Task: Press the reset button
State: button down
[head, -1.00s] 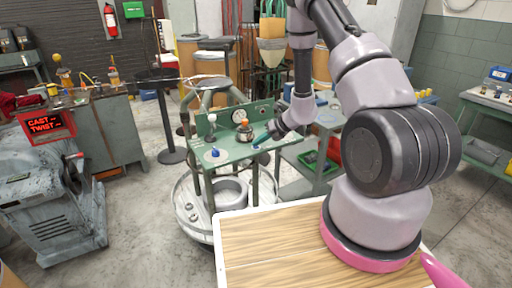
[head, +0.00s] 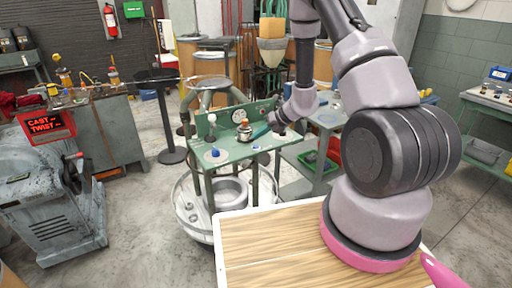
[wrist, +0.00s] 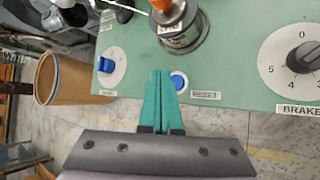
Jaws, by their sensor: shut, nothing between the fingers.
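A small round blue button (wrist: 180,80) with a white rim is set in the green panel (wrist: 232,70) in the wrist view. In the head view my gripper (head: 262,131) is over the green bench (head: 234,152), beside the orange-topped metal part. The button is too small to make out surely there.
A blue knob (wrist: 105,65) on a white disc is left of the fingers. An orange-topped metal part (wrist: 180,28) stands close ahead of the tips. A dial marked BRAKE (wrist: 300,62) is at the right. A wood-topped surface (head: 270,245) lies in front of the bench.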

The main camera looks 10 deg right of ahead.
aim_at(258, 147)
jog(key=shift+r, duration=1.7)
jog(key=s+a+r+n, duration=0.1)
jog(key=s+r+n, duration=0.25)
jog(key=r, duration=0.35)
jog(key=s+a+r+n+g, duration=0.1)
jog(key=s+r+n, duration=0.1)
jog(key=r+n, duration=0.45)
jog(key=s+a+r+n, duration=0.1)
jog(key=s+r+n, duration=0.2)
jog(key=r, duration=0.6)
jog(key=s+d+r+n+t+h, duration=0.1)
jog(key=s+d+r+n+h, duration=0.1)
jog(key=s+d+r+n, duration=0.2)
jog(key=s+d+r+n+t+h, duration=0.1)
jog(key=s+d+r+n+h, duration=0.2)
jog(key=s+r+n, duration=0.7)
jog(key=s+d+n, duration=0.1)
jog(key=s+n, duration=0.2)
jog(key=s, duration=0.3)
jog(key=shift+s+t, duration=0.25)
jog(key=shift+t, duration=0.15)
